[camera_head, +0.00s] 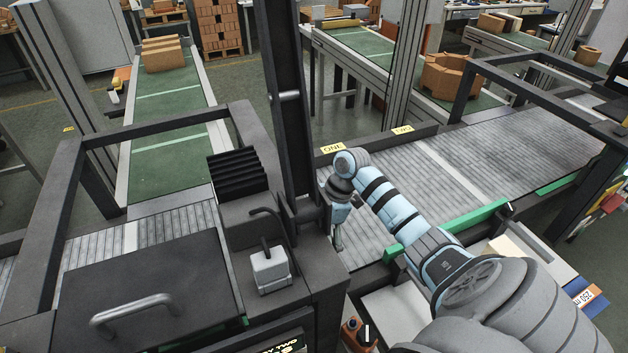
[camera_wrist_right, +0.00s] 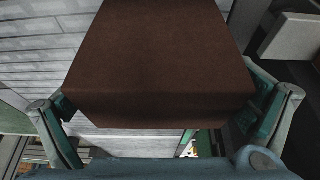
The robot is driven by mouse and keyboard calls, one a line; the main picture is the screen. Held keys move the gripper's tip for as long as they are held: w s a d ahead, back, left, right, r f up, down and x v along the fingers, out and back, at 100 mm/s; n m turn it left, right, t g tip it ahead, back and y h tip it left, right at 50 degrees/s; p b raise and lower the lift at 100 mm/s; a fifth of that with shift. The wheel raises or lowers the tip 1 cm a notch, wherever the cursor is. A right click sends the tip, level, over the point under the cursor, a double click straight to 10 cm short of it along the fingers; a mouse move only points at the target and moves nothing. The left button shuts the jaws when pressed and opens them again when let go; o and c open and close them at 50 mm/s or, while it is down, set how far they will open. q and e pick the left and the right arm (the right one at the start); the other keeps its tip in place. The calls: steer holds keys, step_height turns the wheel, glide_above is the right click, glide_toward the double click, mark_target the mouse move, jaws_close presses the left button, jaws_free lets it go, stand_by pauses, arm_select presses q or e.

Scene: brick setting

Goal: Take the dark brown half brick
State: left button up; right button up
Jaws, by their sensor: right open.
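The dark brown half brick (camera_wrist_right: 160,60) fills the upper middle of the right wrist view, with its near face towards the camera. My right gripper (camera_wrist_right: 165,108) is open, with one finger on each side of the brick. The right finger looks very close to the brick's side; I cannot tell whether either finger touches it. In the head view my right gripper (camera_head: 339,238) points down at the left end of the roller conveyor (camera_head: 470,160), beside the dark upright post. The brick cannot be made out in the head view. My left gripper is not in view.
The dark post (camera_head: 284,100) and machine housing (camera_head: 240,225) stand close to the left of my right gripper. A green rail (camera_head: 470,225) runs along the conveyor's front edge. Yellow labels ONE (camera_head: 333,148) and TWO (camera_head: 403,129) mark its back edge. The conveyor right of the gripper is clear.

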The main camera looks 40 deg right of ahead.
steer(key=c, duration=1.4)
